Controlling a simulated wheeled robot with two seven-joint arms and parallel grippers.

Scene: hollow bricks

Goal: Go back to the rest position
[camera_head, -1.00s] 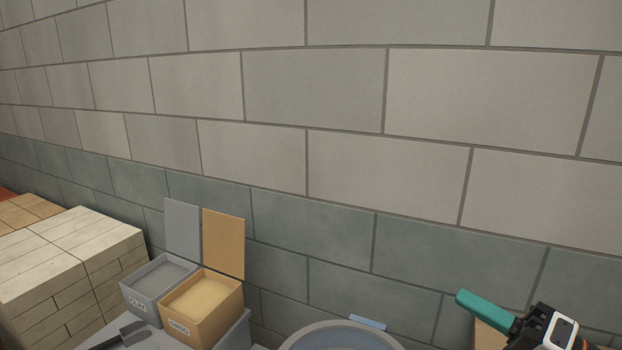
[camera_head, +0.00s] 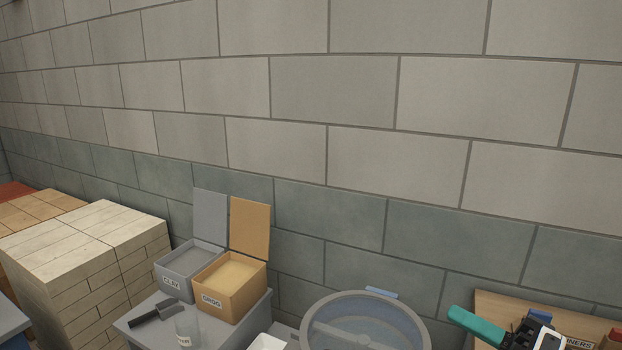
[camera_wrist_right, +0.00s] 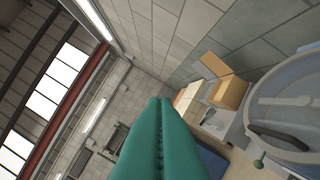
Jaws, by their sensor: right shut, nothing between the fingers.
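My right gripper (camera_head: 476,326) shows at the lower right of the head view, with teal fingers and a black body partly cut off by the bottom edge. In the right wrist view the two teal fingers (camera_wrist_right: 160,135) lie together with a thin seam between them, shut and empty. They touch nothing there. My left gripper is in neither view.
A grey box marked CLAY (camera_head: 180,275) and an orange GROG box (camera_head: 222,290) stand open on a grey cabinet (camera_head: 137,325). A black scoop (camera_head: 155,313) lies beside them. A round grey basin (camera_head: 420,325) is left of my right gripper. Pale stacked bricks (camera_head: 60,260) stand left. A block wall (camera_head: 330,100) closes the back.

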